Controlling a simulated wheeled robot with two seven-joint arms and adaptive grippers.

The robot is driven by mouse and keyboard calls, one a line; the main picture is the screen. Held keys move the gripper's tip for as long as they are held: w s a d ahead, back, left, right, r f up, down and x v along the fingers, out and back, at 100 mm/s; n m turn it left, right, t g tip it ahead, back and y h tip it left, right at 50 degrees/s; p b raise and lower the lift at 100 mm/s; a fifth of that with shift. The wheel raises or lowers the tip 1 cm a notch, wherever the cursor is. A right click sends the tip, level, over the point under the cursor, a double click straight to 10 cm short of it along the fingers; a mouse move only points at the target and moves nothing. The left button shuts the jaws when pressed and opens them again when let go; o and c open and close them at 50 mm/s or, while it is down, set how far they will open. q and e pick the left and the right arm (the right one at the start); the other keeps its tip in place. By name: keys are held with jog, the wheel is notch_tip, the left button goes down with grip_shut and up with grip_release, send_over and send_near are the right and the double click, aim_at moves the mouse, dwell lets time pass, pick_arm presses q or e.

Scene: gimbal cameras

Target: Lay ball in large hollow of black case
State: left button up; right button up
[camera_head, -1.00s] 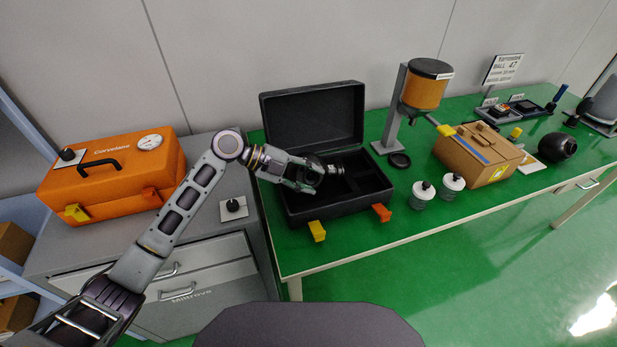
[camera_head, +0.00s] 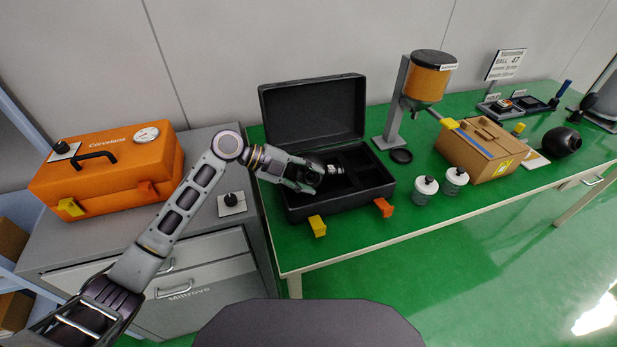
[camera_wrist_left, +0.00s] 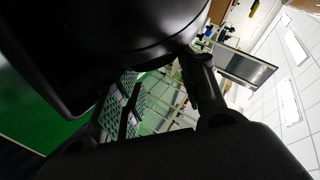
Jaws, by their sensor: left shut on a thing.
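The black case (camera_head: 311,108) stands open on the green table, lid tilted up at the back. Its dark inside has dividers, with smaller compartments (camera_head: 368,168) on the right. My left gripper (camera_head: 309,175) reaches in from the left, over the left part of the tray, which it largely hides. It is shut on a dark rounded thing, seemingly the ball, which fills the top of the left wrist view (camera_wrist_left: 135,25). In the head view the ball is hard to tell from the dark fingers. I cannot tell whether it touches the case floor. My right gripper is not in view.
Yellow (camera_head: 317,226) and orange (camera_head: 384,207) latches hang at the case front. An orange dispenser (camera_head: 428,76), white-capped jars (camera_head: 426,185) and a brown box (camera_head: 482,150) stand to the right. An orange toolbox (camera_head: 110,172) sits on the grey cabinet at left.

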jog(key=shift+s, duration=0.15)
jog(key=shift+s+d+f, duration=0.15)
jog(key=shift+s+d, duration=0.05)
pick_arm(q)
jog(key=shift+f, duration=0.1)
jog(key=shift+f+b, duration=0.4)
jog(key=shift+b, duration=0.2)
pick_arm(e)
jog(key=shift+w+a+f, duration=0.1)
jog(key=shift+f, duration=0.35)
pick_arm(q)
jog(key=o, duration=1.4)
jog(key=shift+o, duration=0.2)
jog(key=shift+f, duration=0.15)
jog(key=shift+a, duration=0.1)
